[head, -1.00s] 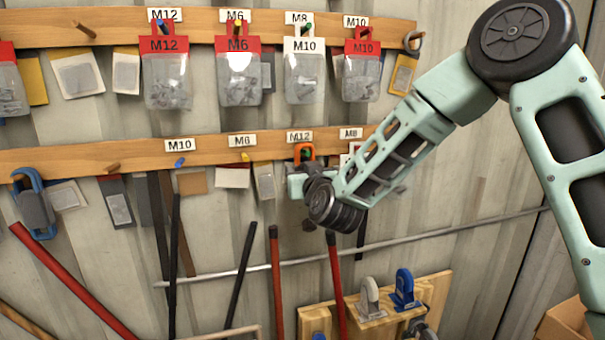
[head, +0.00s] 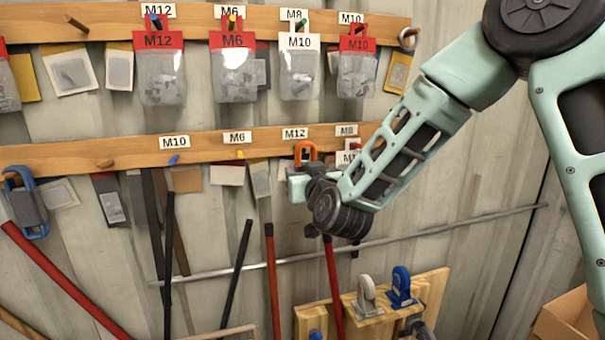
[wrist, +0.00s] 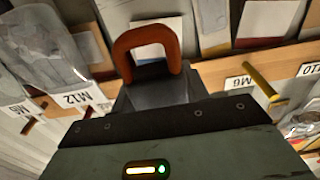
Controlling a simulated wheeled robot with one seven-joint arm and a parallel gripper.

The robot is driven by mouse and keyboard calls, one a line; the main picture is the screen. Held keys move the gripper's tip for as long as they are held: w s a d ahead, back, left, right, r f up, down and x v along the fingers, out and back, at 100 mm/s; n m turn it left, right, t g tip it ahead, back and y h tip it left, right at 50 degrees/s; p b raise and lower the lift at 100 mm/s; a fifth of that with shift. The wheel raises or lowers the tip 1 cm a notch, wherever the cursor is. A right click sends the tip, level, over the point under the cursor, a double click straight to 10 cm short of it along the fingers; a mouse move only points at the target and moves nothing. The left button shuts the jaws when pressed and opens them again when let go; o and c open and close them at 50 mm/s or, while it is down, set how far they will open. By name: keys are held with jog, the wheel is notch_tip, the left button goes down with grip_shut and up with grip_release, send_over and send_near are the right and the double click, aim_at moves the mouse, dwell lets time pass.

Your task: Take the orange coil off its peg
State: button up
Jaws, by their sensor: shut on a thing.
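The orange coil (head: 306,150) is a loop at the lower board, just below an M12 label (head: 295,133). In the wrist view the orange loop (wrist: 147,48) rises from a dark grey body right at my gripper. My gripper (head: 303,185) is shut on the coil from below. The coil's lower part is hidden by the gripper. Its peg is not clearly visible, so I cannot tell whether the loop still hangs on it.
The lower board (head: 60,158) carries other pegs, including a yellow one (wrist: 260,82). Packets hang close above on the upper board (head: 120,22). A blue-looped item (head: 28,205) hangs at left. Red and black rods and a metal rail (head: 470,219) lie below.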

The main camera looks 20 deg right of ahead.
jog(key=shift+s+b, duration=0.6)
jog(key=shift+s, duration=1.9)
